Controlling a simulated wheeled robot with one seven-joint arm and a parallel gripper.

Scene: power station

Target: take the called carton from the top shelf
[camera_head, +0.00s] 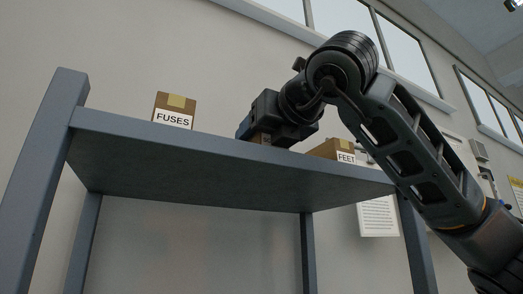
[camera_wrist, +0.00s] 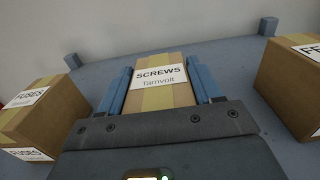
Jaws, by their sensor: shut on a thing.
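My gripper (camera_wrist: 161,88) is shut on the screws carton (camera_wrist: 160,97), with one blue finger along each side of it. The carton is brown with a tan tape strip and a white label reading "SCREWS Tarnvolt". The top shelf (camera_head: 230,150) is blue-grey and seen from below.
The fuses carton (camera_head: 173,110) stands on the shelf to the left; it also shows in the wrist view (camera_wrist: 40,118). The carton labelled "FEET" (camera_head: 335,149) stands to the right, close to my arm. Shelf posts (camera_head: 50,165) rise at the corners. A wall is behind.

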